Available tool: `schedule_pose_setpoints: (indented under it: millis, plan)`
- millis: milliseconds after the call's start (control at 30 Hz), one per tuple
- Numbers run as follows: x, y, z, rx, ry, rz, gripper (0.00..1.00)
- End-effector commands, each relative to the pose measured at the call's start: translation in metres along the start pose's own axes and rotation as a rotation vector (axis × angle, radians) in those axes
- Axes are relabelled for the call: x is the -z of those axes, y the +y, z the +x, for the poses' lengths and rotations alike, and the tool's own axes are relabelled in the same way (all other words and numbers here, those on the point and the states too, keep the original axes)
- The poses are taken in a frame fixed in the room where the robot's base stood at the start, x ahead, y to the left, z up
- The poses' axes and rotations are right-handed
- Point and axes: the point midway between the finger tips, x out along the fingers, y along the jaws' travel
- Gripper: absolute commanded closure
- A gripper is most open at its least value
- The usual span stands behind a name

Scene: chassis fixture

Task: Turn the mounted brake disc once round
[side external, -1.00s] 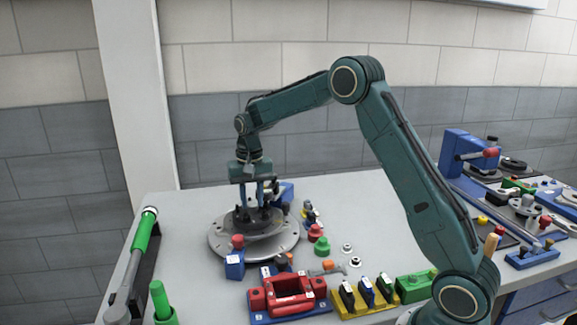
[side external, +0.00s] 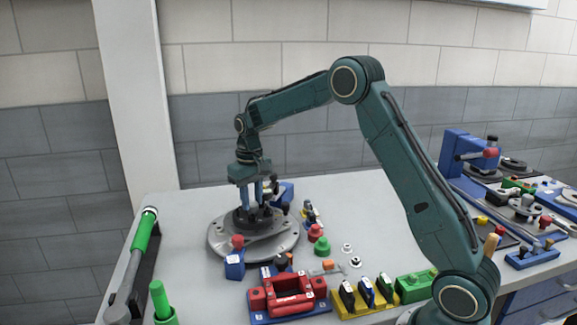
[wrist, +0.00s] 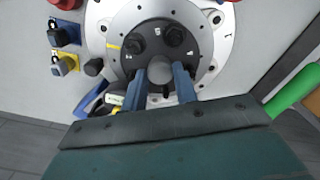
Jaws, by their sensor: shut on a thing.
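The brake disc (side external: 284,243) lies flat on the fixture at the left of the bench, a round grey metal plate with a dark raised hub. In the wrist view the disc (wrist: 222,60) surrounds the dark hub (wrist: 196,32), which bears two black bolt heads. My gripper (side external: 256,204) points down over the hub. Its blue fingers are shut on a dark grey round post (wrist: 160,70) on the hub, one finger at each side; my gripper (wrist: 160,82) covers the near part of the hub. The fingers' exact contact is partly hidden.
A blue block with a red knob (side external: 236,260) stands close at the disc's front edge. A red fixture (side external: 288,290) and a yellow rack (side external: 368,298) are in front. A green-handled tool (side external: 140,245) lies at left.

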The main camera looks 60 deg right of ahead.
Motion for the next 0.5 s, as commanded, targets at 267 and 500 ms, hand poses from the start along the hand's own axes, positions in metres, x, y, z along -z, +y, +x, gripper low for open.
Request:
schedule_pose_setpoints:
  millis: [267, 500]
  plan:
    - [-0.0002, 0.0006, 0.0001, 0.0, -0.001, -0.026, 0.91]
    - [-0.0002, 0.0006, 0.0001, 0.0, -0.001, -0.168, 0.91]
